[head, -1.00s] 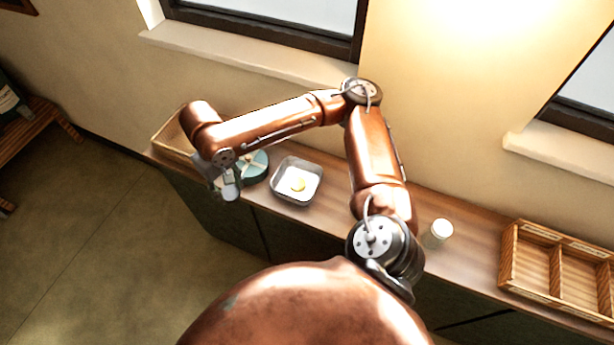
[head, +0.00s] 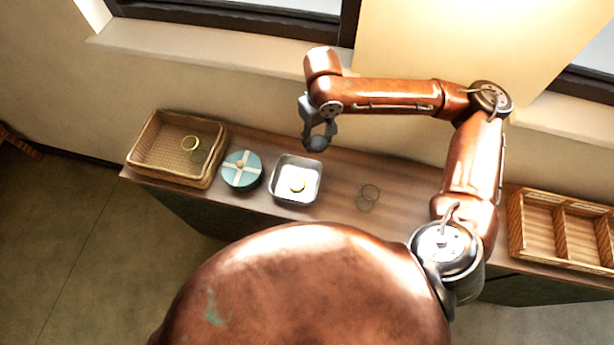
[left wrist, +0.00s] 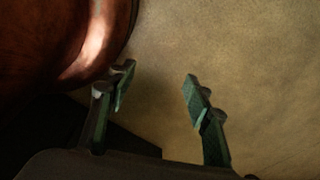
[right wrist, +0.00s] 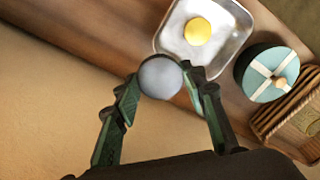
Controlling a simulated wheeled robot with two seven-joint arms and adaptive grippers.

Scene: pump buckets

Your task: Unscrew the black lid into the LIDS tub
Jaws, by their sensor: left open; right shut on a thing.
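My right gripper (head: 312,122) is shut on a round dark-grey piece (head: 317,143), which looks like the black lid. In the right wrist view the piece (right wrist: 160,76) is a smooth grey disc between the fingertips; I cannot tell whether anything is below it. A square metal tub (head: 274,190), likely the LIDS tub, stands on the counter with a yellow lid (head: 298,185) inside; no label is readable. The right gripper is above the counter, just behind the tub and slightly right. My left gripper (left wrist: 158,88) is open and empty, over the floor.
A wicker basket (head: 142,176) holding a yellow-rimmed clear item (head: 191,143) stands at the left. Beside it is a round teal box (head: 242,171) with a cream cross band. A clear glass item (head: 368,197) stands right of the tub. A wooden divided tray (head: 545,226) is at the right.

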